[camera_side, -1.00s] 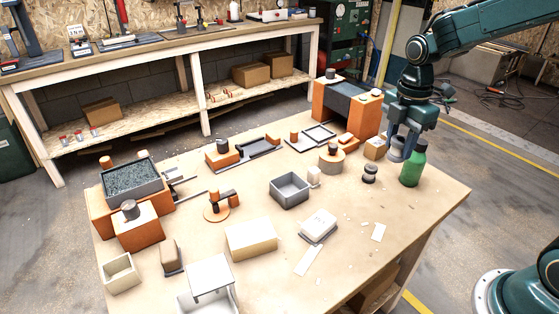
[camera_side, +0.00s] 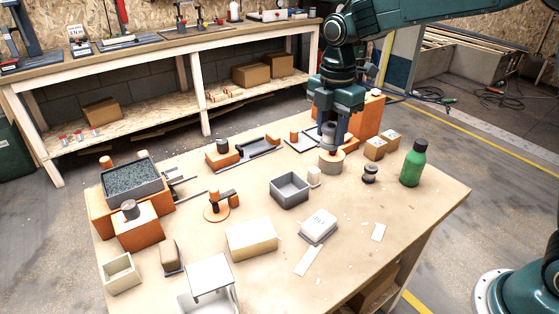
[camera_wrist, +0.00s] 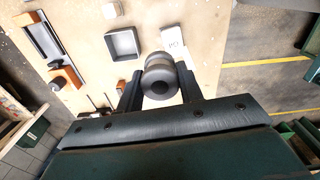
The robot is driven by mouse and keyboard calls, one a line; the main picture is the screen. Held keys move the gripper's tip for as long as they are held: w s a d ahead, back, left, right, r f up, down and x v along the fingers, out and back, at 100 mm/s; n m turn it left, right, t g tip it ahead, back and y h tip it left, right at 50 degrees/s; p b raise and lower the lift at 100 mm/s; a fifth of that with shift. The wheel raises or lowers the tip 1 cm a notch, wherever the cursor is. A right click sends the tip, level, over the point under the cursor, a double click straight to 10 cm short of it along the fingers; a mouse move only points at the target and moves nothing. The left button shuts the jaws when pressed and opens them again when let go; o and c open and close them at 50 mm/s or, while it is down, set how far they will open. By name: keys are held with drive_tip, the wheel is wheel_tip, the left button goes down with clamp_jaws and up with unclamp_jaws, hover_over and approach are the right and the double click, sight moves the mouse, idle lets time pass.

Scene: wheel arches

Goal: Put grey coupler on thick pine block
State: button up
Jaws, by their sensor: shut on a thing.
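My gripper (camera_side: 331,122) is shut on the grey coupler (camera_wrist: 161,76), a spool-shaped piece with a dark hole in its end that shows clearly in the wrist view. In the side view the gripper hangs over the round wooden disc (camera_side: 331,164) at the back right of the table, and whether the coupler touches anything below cannot be told. A thick, pale block that looks like pine (camera_side: 251,241) lies at the front middle of the table, well to the front left of my gripper. Its top looks bare.
A green bottle (camera_side: 413,164), a dark spool-shaped piece (camera_side: 370,174) and small brown boxes (camera_side: 375,148) stand to the right. A tall orange stand (camera_side: 368,117) is behind.

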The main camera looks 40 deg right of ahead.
drive_tip(key=w+a+r+n, duration=0.1)
drive_tip(key=w+a+n, duration=0.15)
drive_tip(key=a, duration=0.65)
drive_tip(key=r, duration=0.1)
hover_over(250, 232)
drive_tip(key=shift+n, duration=0.45)
wheel_tip(250, 232, down, 15)
drive_tip(key=shift+f, duration=0.2)
drive_tip(key=shift+f, duration=0.1)
drive_tip(key=shift+f, duration=2.05)
drive_tip(key=o, duration=1)
drive_tip(key=shift+f, duration=0.1)
drive_tip(key=shift+c, duration=0.2)
